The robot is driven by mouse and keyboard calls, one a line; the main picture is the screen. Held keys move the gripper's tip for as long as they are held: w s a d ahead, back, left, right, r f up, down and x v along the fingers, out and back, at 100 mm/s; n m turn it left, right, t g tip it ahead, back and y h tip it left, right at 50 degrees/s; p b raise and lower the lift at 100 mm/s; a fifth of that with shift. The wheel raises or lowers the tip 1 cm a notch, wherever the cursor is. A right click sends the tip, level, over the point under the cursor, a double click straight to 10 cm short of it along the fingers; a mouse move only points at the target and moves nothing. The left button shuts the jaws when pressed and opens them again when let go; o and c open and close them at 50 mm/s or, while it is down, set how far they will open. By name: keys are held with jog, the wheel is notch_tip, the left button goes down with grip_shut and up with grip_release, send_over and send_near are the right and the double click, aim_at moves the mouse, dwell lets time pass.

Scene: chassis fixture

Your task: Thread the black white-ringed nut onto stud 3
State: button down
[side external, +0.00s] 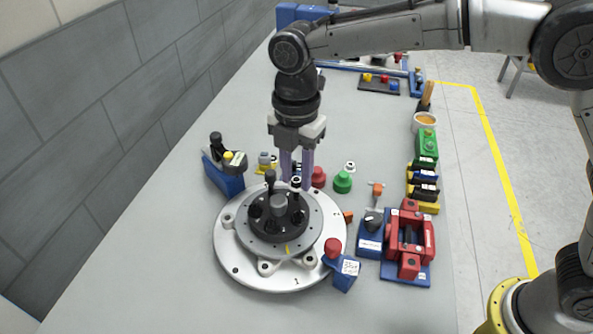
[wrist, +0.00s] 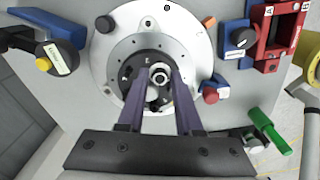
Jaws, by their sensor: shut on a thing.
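The black nut with a white ring (side external: 296,182) is between the fingertips of my gripper (side external: 297,178), at the far right side of the black hub. In the wrist view the ringed nut (wrist: 160,76) sits between the two purple fingers of my gripper (wrist: 159,73), which are shut on it. The black hub (side external: 290,236) stands on a round metal flange (side external: 233,262) and carries a grey centre post (side external: 279,203) and several dark round parts. A taller black piece (side external: 270,178) stands left of the nut. I cannot read which stud is 3, or tell whether the nut touches a stud.
Red (side external: 318,177) and green (side external: 343,182) round pieces lie behind the flange. A blue block with a red knob (side external: 333,248) stands at its right front. A red fixture (side external: 409,240) is farther right. A blue stand (side external: 223,176) is at left. Bare table lies in front.

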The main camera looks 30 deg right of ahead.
jog(key=shift+n, duration=1.2)
jog(key=shift+n, duration=1.7)
jog(key=n, duration=0.2)
jog(key=shift+n, duration=0.8)
